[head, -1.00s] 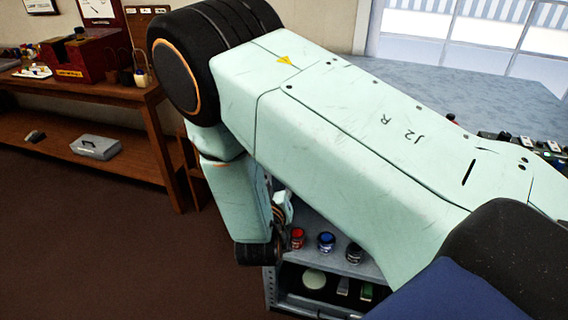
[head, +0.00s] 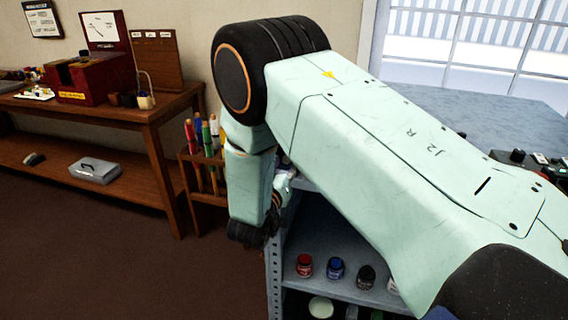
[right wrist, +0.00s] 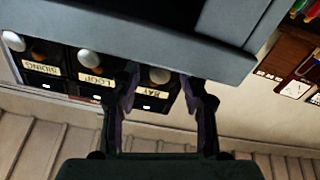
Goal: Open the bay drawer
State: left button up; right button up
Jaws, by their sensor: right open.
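In the head view my right arm hangs beside the grey cabinet's left side, and the drawer fronts are hidden there. My left gripper is not in view.
Drawers labelled "LOOP" (right wrist: 95,82) and "SIDING" (right wrist: 42,68) sit left of the bay drawer. The cabinet (head: 274,285) has small paint jars (head: 336,268) on its shelf. Brown floor is clear in front.

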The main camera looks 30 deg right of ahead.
jog(key=shift+w+d, duration=0.15)
jog(key=shift+d, duration=0.15)
jog(key=shift+f, duration=0.1)
jog(key=shift+a, duration=0.15)
jog(key=c, duration=0.3)
grip_shut()
